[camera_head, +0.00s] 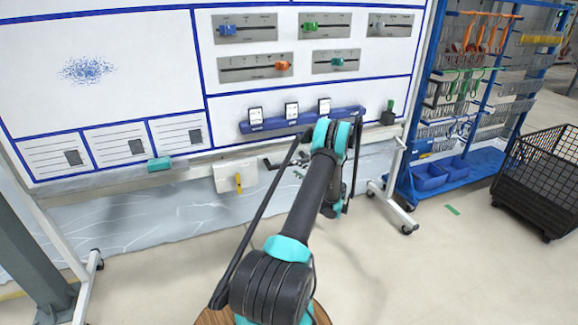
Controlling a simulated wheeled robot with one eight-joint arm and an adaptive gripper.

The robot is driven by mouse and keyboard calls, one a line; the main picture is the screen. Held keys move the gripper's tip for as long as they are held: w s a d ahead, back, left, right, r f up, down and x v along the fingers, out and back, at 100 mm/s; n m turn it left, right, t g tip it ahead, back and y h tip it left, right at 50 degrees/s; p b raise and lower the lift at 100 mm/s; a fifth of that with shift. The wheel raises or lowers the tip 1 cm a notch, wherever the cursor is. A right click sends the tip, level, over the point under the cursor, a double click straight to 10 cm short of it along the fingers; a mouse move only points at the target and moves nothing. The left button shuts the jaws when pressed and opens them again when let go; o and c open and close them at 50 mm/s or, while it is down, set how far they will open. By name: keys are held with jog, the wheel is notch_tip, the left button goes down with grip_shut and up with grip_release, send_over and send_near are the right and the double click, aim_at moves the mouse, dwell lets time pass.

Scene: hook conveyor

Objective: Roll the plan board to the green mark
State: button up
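The plan board (140,30) is a large white board with blue lines on a white wheeled frame, filling the left and middle of the view. Its right foot (392,205) stands on casters on the floor, as does its left foot (88,285). A small green mark (452,209) lies on the floor to the right of the right foot, apart from it. My gripper (286,163) seems to be the small dark shape by the board's lower edge, beside my arm. My arm hides part of this area. I cannot tell whether the gripper is open or touches the board.
A blue rack (408,170) with hanging tools and bins stands right of the board. A black wire cart (545,175) is at the far right. A grey post (30,250) stands at the left. Floor is clear around the green mark and at front right.

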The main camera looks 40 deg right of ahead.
aim_at(291, 165)
jog(key=w, duration=0.4)
jog(key=w+a, duration=0.1)
jog(key=w, duration=0.1)
jog(key=shift+w, duration=0.2)
grip_shut()
